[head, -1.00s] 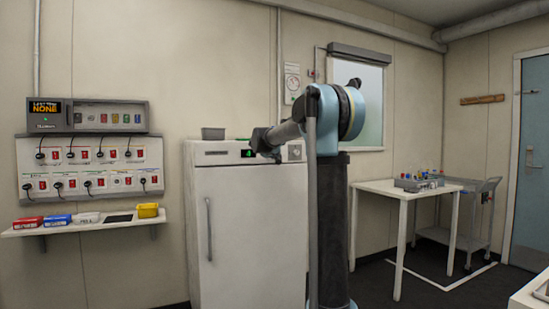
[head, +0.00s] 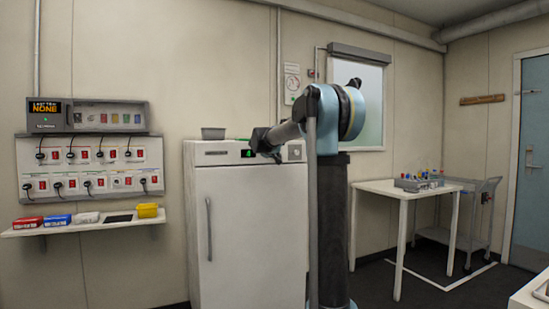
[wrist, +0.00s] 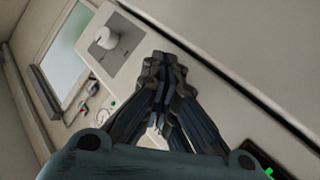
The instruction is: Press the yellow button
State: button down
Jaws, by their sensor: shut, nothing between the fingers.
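I cannot make out a clearly yellow button. The grey wall box (head: 105,129) at the left of the head view has a row of small coloured squares, too small to tell apart surely. My gripper (head: 260,141) is in front of the top strip of the white cabinet (head: 240,235), well to the right of that box. In the wrist view my gripper (wrist: 161,68) is shut and empty, its dark fingertips together. A pale knob (wrist: 105,38) on a grey plate shows beyond the fingertips, apart from them. My fingers hide part of the cabinet's strip.
Under the wall box is a panel (head: 86,171) of red switches and plugged black cables. A shelf (head: 75,231) below holds red, blue, white and yellow boxes. A white table (head: 385,188) and grey cart (head: 467,243) stand to the right.

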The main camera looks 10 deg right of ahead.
jog(key=shift+s+d, duration=0.1)
jog(key=shift+s, duration=0.25)
jog(key=shift+s, duration=0.1)
jog(key=shift+s+d, duration=0.3)
jog(key=shift+s, duration=0.6)
jog(key=shift+s+d, duration=0.35)
jog(key=shift+s, duration=0.6)
jog(key=shift+s+d, duration=0.3)
jog(key=shift+s, duration=0.6)
jog(key=s+d+f+m+g+y, duration=0.1)
jog(key=s+d+f+g, duration=0.2)
jog(key=s+f, duration=0.8)
jog(key=s+d+f+m+g, duration=0.1)
jog(key=s+d+f+g, duration=0.2)
jog(key=s+f, duration=0.8)
jog(key=s+a+f+g+y, duration=0.1)
jog(key=s+a+f, duration=0.1)
jog(key=s+f, duration=0.4)
jog(key=s+a+f+n+g+y, duration=0.1)
jog(key=s+f, duration=0.6)
jog(key=s, duration=0.8)
jog(key=s+a+f+g+y, duration=0.3)
jog(key=s+f, duration=0.4)
jog(key=s, duration=0.3)
jog(key=shift+s+a+n, duration=0.2)
jog(key=shift+a+n, duration=0.05)
jog(key=shift+n, duration=0.15)
